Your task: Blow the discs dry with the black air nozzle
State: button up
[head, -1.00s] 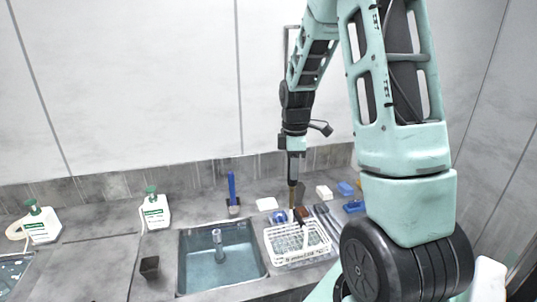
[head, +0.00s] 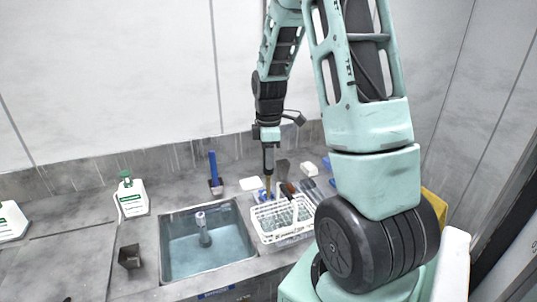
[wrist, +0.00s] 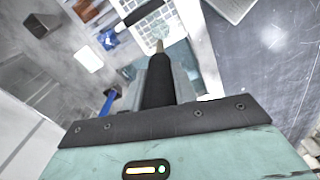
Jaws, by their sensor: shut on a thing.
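My gripper (head: 268,142) is shut on the black air nozzle (wrist: 157,82), which points down in the head view. Its thin pale tip (wrist: 159,46) shows in the wrist view, over the white basket (head: 262,235). In the head view the nozzle's lower end is near the basket's back left edge; I cannot tell whether it touches. The basket also shows at the top of the wrist view (wrist: 181,22). A pale greenish round shape (wrist: 160,33) beyond the tip may be a disc. The discs are too small to tell apart, and I cannot see whether they are wet.
Several small blocks and tools crowd behind the basket.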

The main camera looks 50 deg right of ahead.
jog(key=shift+f+b, duration=0.3)
jog(key=shift+f, duration=0.45)
jog(key=shift+r, duration=0.15)
dwell(1.3)
notch_tip(320, 180, up, 5)
jog(key=p, duration=0.4)
dwell(1.5)
